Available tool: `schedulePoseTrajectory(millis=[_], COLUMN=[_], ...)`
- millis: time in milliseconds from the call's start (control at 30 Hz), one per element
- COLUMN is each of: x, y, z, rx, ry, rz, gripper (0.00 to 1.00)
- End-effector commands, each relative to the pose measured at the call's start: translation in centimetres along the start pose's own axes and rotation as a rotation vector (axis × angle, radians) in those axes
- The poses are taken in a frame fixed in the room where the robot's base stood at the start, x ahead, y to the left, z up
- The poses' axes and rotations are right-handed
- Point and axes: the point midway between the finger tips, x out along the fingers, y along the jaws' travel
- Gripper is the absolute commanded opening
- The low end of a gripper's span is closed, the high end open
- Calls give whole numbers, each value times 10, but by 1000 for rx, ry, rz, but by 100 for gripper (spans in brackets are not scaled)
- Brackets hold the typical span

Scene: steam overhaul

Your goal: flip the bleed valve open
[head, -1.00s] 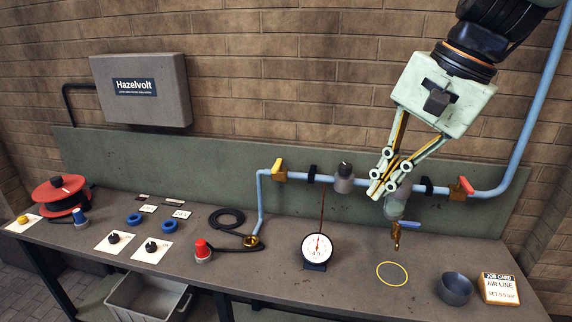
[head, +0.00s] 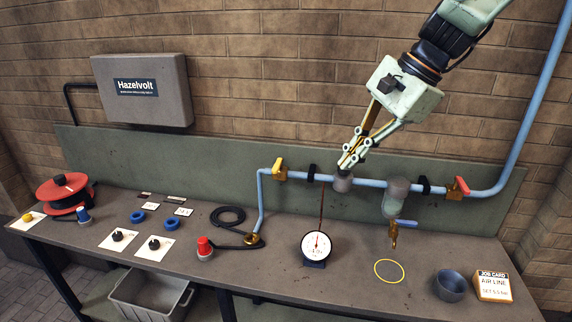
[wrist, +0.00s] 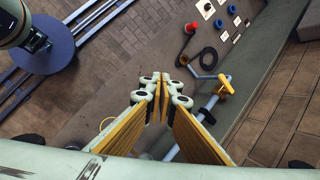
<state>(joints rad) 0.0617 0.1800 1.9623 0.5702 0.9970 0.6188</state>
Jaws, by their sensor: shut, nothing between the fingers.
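A blue air pipe (head: 317,177) runs along the green back panel. It carries a yellow-handled valve (head: 280,166) at the left, a grey regulator (head: 342,184), a grey filter bowl (head: 396,200) and a red-handled valve (head: 462,187) at the right. Under the bowl hangs a brass cock (head: 393,236) with a blue lever (head: 405,222) lying about level. No label shows which is the bleed valve. My gripper (head: 346,163) is shut and empty at the regulator, hiding its top; contact cannot be told. The wrist view shows the yellow-handled valve (wrist: 223,86) beyond the closed fingertips (wrist: 163,84).
A dial gauge (head: 317,246) stands on the bench below the regulator. A yellow ring (head: 389,271) lies below the cock. A grey cup (head: 451,284) and a job card (head: 493,285) stand at the right. A black hose (head: 230,219) lies left of the gauge.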

Motion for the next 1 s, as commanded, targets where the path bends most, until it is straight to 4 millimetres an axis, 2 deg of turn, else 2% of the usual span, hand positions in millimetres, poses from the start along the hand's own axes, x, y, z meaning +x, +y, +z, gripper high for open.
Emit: schedulePoseTrajectory(millis=[400, 1000], x=[20, 57], y=[-47, -107], z=[-27, -68], rx=[153, 372], ry=[-66, -159], rz=[-22, -46], gripper=[0, 0])
